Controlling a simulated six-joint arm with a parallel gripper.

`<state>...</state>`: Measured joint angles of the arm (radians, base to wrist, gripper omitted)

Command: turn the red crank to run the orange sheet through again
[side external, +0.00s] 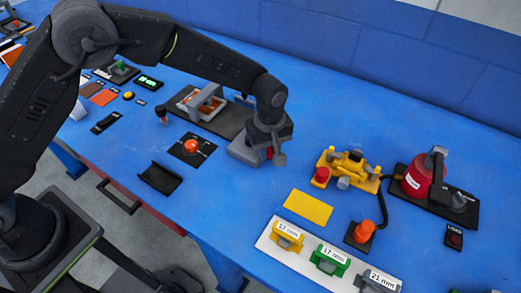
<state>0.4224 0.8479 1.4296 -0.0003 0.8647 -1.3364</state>
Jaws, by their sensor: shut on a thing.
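My gripper (266,157) points down over the blue table, to the right of a dark press-like machine (232,122). Its jaws are shut on a small red part (269,152), which looks like the grip of the red crank. The gripper hides most of it, and how it joins the machine cannot be seen. Orange sheet material (206,108) shows under the machine's grey frame (197,98). How far it sticks out is too small to tell.
An orange-red knob on a black plate (205,147) and a black cradle (160,178) lie in front. A yellow machine (350,168), yellow sheet (308,208), labelled block rack (297,262) and red canister (417,183) stand to the right. Open blue table lies behind the gripper.

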